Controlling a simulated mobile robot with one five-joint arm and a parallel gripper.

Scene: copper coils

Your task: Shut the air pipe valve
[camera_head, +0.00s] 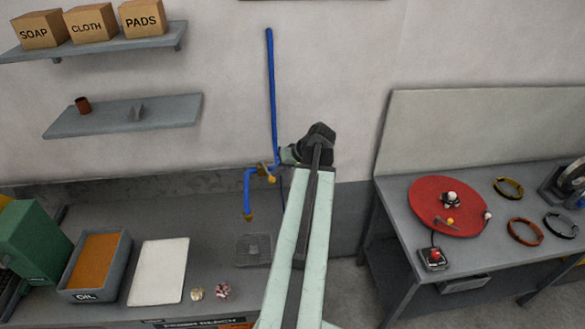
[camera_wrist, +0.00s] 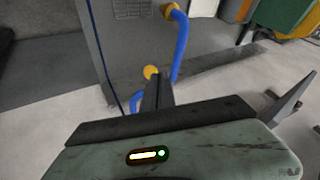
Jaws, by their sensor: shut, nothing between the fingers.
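The blue air pipe (camera_head: 271,90) runs down the wall, then bends to a short downward outlet (camera_head: 248,190) with a brass end above the bench. A yellow-brass valve part (camera_head: 271,179) sits at the bend. My gripper (camera_head: 279,160) is beside the pipe at the valve's height, partly hidden by its own wrist. In the wrist view the blue pipe (camera_wrist: 181,45) curves down behind a round yellow knob (camera_wrist: 151,72). My shut, empty fingers (camera_wrist: 158,88) point at this knob, close to it; whether they touch it I cannot tell. The valve handle's exact angle is unclear.
Below is a grey bench with an oil tray (camera_head: 72,290), a white pad (camera_head: 158,270), a grate (camera_head: 253,250) and two small balls. Two shelves (camera_head: 125,115) hang at the left. At the right a table holds a red disc (camera_head: 425,205) and several rings.

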